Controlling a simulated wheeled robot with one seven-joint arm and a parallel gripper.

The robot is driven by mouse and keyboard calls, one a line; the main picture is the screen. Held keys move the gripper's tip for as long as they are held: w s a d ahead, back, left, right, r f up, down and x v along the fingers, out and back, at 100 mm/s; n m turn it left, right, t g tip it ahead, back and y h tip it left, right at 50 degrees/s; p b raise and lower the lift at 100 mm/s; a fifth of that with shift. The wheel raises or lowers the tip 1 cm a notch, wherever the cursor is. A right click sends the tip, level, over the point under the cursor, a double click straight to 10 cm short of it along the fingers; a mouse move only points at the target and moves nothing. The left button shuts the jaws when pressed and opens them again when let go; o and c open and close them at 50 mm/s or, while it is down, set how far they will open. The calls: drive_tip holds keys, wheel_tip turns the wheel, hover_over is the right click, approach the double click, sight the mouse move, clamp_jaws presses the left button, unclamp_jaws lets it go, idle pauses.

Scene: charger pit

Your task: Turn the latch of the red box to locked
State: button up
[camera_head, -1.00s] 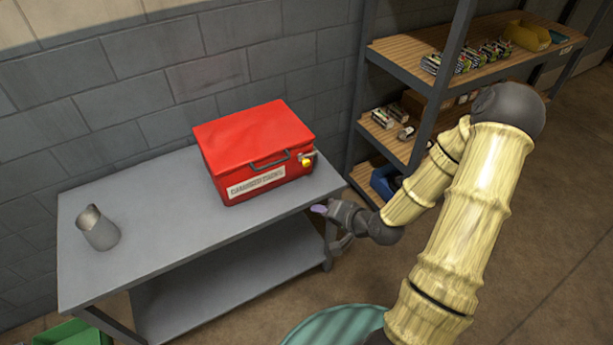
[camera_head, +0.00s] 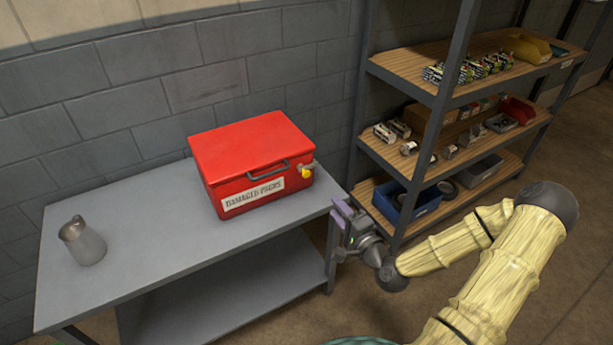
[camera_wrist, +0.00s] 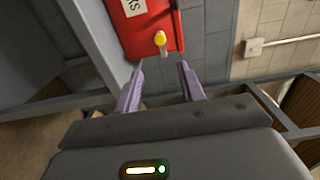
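The red box (camera_head: 250,160) with a handle and a white label stands on the right part of the grey table. Its latch (camera_head: 305,172), with a yellow knob, is at the front right of the box. My gripper (camera_head: 343,215) is at the table's right end, lower than the latch and apart from it. In the wrist view, my gripper (camera_wrist: 160,78) has two purple fingers spread apart with nothing between them. The latch (camera_wrist: 160,40) shows just beyond the fingertips, on the end of the red box (camera_wrist: 147,25).
A metal jug (camera_head: 82,242) stands on the left of the grey table (camera_head: 170,230). A shelf unit (camera_head: 440,95) with bins and small parts stands close to the right of my gripper. A blue bin (camera_head: 410,200) sits on its lowest visible shelf.

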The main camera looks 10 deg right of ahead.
sight(307, 175)
drive_tip(key=b+x, duration=0.2)
drive_tip(key=x, duration=1.4)
drive_tip(key=shift+w+a, duration=0.1)
drive_tip(key=shift+w, duration=0.15)
drive_tip(key=c, duration=0.8)
